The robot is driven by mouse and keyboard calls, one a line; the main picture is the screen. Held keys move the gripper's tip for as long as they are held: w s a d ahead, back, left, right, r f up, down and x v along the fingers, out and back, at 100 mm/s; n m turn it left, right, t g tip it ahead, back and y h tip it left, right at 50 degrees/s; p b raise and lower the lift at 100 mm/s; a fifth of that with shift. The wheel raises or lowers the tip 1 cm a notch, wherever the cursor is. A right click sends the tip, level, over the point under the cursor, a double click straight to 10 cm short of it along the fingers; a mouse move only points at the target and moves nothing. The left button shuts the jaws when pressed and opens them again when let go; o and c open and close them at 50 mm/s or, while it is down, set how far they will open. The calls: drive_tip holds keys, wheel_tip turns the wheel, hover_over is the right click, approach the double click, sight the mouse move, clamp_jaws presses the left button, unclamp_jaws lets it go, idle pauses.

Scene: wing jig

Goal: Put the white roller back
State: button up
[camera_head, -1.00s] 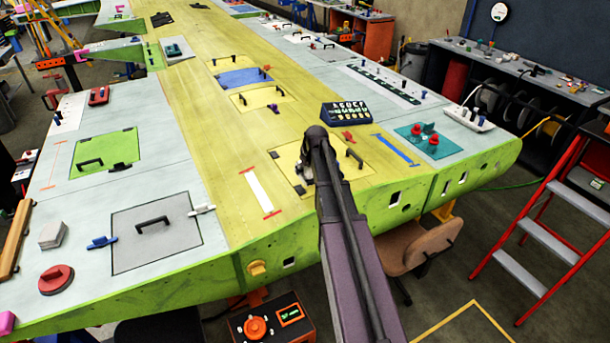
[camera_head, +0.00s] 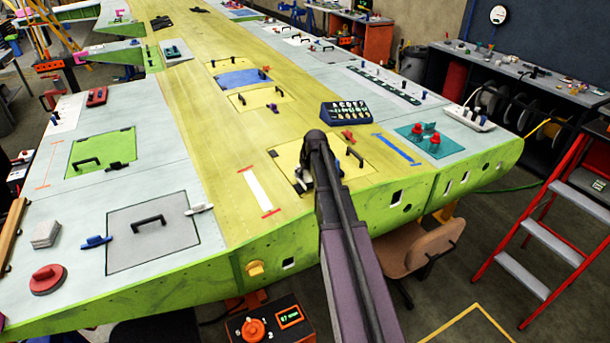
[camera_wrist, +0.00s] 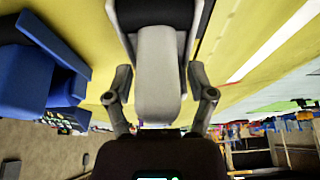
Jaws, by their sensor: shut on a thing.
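My gripper (camera_head: 304,183) is low over the yellow hatch panel near the front edge of the wing. My arm hides most of it in the head view. In the wrist view, my gripper is shut on a pale grey-white rounded piece (camera_wrist: 160,75), which looks like the white roller. The piece lies between the fingers, with yellow surface beyond it. Its far end and whether it touches the surface cannot be told. A white strip (camera_head: 257,190) with red end lines lies on the yellow skin left of my gripper.
A dark blue lettered box (camera_head: 346,113) stands behind my gripper. A black handle (camera_head: 355,157) rises from the hatch to the right. A teal plate with red knobs (camera_head: 433,138) lies further right. The yellow skin around the white strip is mostly clear.

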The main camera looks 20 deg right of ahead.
drive_tip(key=shift+f+b, duration=0.45)
drive_tip(key=o, duration=0.9)
drive_tip(key=shift+o, duration=0.2)
drive_tip(key=shift+r, duration=0.1)
drive_tip(key=shift+p+v, duration=0.95)
drive_tip(key=shift+p, duration=0.1)
drive_tip(key=p+v, duration=1)
drive_tip(key=shift+r, duration=0.4)
drive_tip(key=shift+s+a, duration=0.1)
